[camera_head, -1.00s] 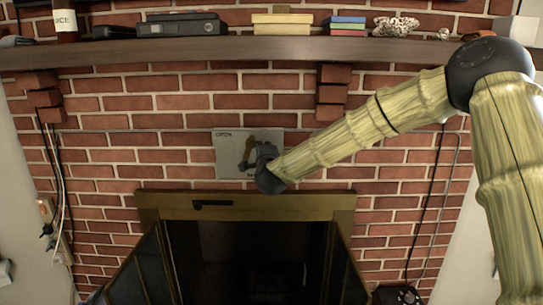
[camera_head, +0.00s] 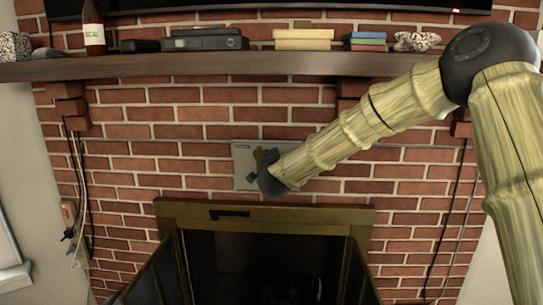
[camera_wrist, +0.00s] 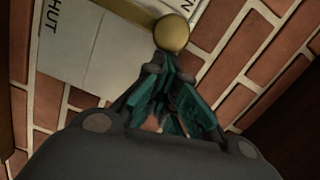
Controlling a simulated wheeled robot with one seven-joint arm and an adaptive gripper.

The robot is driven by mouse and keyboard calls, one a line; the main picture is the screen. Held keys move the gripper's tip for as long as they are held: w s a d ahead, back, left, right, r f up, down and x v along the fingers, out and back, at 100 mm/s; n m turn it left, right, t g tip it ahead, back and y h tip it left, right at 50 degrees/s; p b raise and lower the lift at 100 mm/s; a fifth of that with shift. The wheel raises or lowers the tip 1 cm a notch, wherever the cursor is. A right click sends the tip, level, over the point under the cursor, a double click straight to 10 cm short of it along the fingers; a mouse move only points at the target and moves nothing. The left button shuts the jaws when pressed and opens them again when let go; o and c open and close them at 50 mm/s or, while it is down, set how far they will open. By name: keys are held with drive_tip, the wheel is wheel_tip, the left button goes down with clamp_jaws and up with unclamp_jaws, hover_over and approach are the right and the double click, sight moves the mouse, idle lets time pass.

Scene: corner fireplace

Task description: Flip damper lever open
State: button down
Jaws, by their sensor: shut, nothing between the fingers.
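The damper plate (camera_head: 243,165) is a pale panel on the brick wall above the fireplace. In the wrist view, the plate (camera_wrist: 85,55) bears the letters "HUT" at left and a partly cut-off word ending in "N" at top. The brass lever (camera_wrist: 133,12) runs across it to a round knob (camera_wrist: 172,33). My gripper (camera_wrist: 168,65) is shut and empty, its fingertips right at the knob's lower side; I cannot tell whether they touch. In the head view, my gripper (camera_head: 265,160) is in front of the plate and hides its right part and much of the lever.
The fireplace (camera_head: 265,215) has a brass frame and open-angled glass doors below the plate. A wooden mantel (camera_head: 200,66) above holds boxes, books (camera_head: 303,40) and a bottle (camera_head: 94,35). Cables (camera_head: 82,200) hang at left. The wall around the plate is clear.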

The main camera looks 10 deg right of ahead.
drive_tip(key=s+d+b, duration=0.3)
drive_tip(key=s+b, duration=0.1)
drive_tip(key=s, duration=0.7)
drive_tip(key=shift+r, duration=0.4)
drive_tip(key=shift+s, duration=0.1)
drive_tip(key=shift+f, duration=0.15)
